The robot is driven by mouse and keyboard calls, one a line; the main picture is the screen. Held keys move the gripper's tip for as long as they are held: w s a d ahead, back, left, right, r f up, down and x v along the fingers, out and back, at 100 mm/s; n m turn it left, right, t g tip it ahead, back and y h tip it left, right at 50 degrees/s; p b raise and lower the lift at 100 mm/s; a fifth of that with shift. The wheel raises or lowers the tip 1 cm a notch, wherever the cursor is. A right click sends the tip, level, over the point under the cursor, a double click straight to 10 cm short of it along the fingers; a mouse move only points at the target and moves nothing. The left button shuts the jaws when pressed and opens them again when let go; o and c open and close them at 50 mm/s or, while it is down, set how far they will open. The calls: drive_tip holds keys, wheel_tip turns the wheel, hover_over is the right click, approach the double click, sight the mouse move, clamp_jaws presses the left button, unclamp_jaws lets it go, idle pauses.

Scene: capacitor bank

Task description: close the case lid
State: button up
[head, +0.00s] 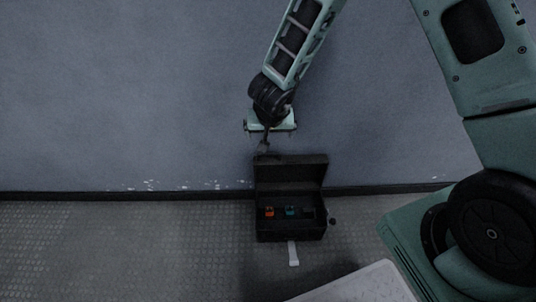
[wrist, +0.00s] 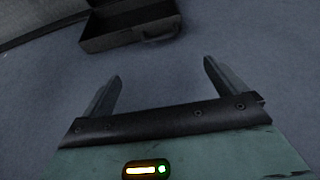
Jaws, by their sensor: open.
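The black case (head: 290,231) stands on the floor against the wall, with its lid (head: 291,172) raised open at the back. Inside it are an orange item (head: 269,211), a teal item (head: 291,211) and a dark one that is hard to make out. My gripper (head: 262,151) is above and slightly left of the raised lid; I cannot tell whether it touches it. In the wrist view, my gripper (wrist: 162,78) has its two fingers wide apart with nothing between them. Part of the dark case (wrist: 125,40) shows beyond the fingers.
A grey-blue wall (head: 120,90) with a dark skirting strip (head: 130,196) rises behind the case. A pale strip (head: 293,254) lies in front of the case. The textured floor (head: 120,250) to the left is clear. A pale flat panel (head: 355,288) shows at the bottom.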

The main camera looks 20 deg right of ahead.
sight(269, 153)
drive_tip(key=b+x, duration=0.6)
drive_tip(key=x, duration=0.9)
drive_tip(key=shift+b, duration=0.35)
drive_tip(key=c, duration=1.4)
